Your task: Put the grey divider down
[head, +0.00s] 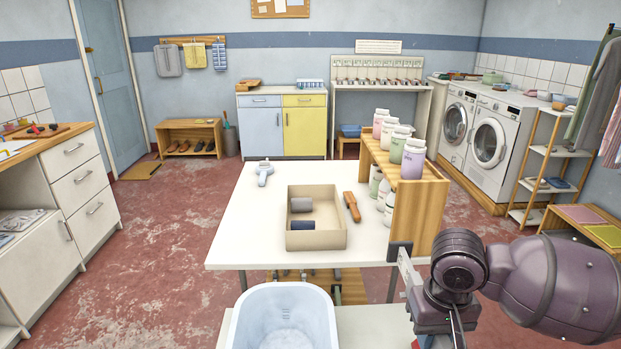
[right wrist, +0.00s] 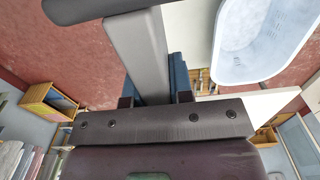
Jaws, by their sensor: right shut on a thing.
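My right gripper (head: 411,287) is shut on the grey divider (head: 404,268), at the right front of the white table (head: 235,225) in the head view. The divider rises from the jaws, with a dark piece at its far end. In the right wrist view, the grey bar of the divider (right wrist: 147,55) stands between the two fingers (right wrist: 155,99) and reaches to a dark crosspiece at the top. I cannot tell whether it touches anything. My left gripper is out of view.
An open cardboard box (head: 316,240) on the table holds a grey roll and a dark blue roll. A wooden-handled tool (head: 352,206) lies beside it. A wooden shelf (head: 420,215) with several bottles stands on the right. A pale tub (head: 283,325) is in front. The table's left side is mostly clear.

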